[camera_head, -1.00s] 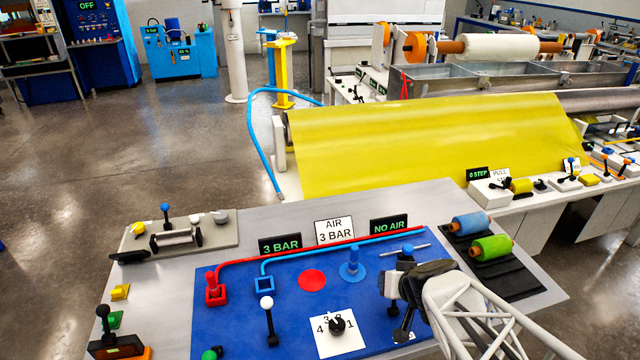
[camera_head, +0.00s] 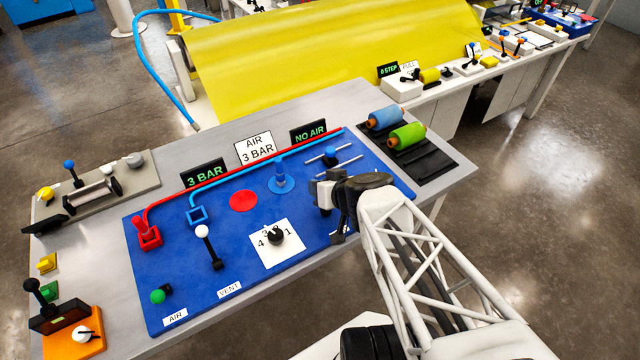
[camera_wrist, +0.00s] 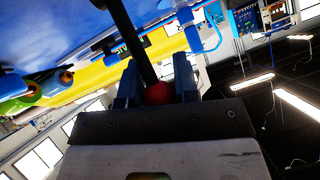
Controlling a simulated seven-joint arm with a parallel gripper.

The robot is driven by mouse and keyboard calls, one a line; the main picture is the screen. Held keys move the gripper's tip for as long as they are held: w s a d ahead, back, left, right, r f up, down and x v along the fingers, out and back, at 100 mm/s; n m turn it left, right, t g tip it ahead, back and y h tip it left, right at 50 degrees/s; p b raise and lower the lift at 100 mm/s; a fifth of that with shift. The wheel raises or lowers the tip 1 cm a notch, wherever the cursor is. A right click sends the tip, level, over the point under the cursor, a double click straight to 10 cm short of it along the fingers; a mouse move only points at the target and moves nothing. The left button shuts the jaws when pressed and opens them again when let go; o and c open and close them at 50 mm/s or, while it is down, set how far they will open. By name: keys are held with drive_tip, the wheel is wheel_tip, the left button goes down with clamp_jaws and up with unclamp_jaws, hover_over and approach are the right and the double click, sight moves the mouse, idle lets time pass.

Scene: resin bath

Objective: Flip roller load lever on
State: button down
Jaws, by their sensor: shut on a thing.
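My gripper (camera_head: 323,192) is over the right part of the blue panel (camera_head: 320,238) on the grey table. In the wrist view, the two fingers of my gripper (camera_wrist: 157,86) are shut on the red ball knob (camera_wrist: 158,94) of a lever with a black shaft (camera_wrist: 135,40). In the head view my gripper hides the knob and most of that lever. A white label by its foot is mostly covered and I cannot read it. I cannot tell which way the lever is thrown.
A white-knobbed lever (camera_head: 202,232), a numbered dial (camera_head: 276,237) and a blue valve (camera_head: 281,178) stand left of my gripper. Signs reading 3 BAR (camera_head: 204,174) and NO AIR (camera_head: 308,132) stand behind. Blue (camera_head: 386,118) and green rolls (camera_head: 407,136) lie at the right.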

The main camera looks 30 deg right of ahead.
drive_tip(key=shift+s+t, duration=0.4)
drive_tip(key=shift+t, duration=0.2)
drive_tip(key=shift+s+t, duration=0.45)
drive_tip(key=shift+t, duration=0.15)
drive_tip(key=shift+s+n+t, duration=0.3)
drive_tip(key=shift+s+t, duration=0.85)
drive_tip(key=shift+t, duration=0.65)
drive_tip(key=shift+f, duration=0.1)
drive_tip(key=c, duration=0.9)
unclamp_jaws()
drive_tip(key=shift+o, duration=0.2)
drive_tip(key=shift+w, duration=0.15)
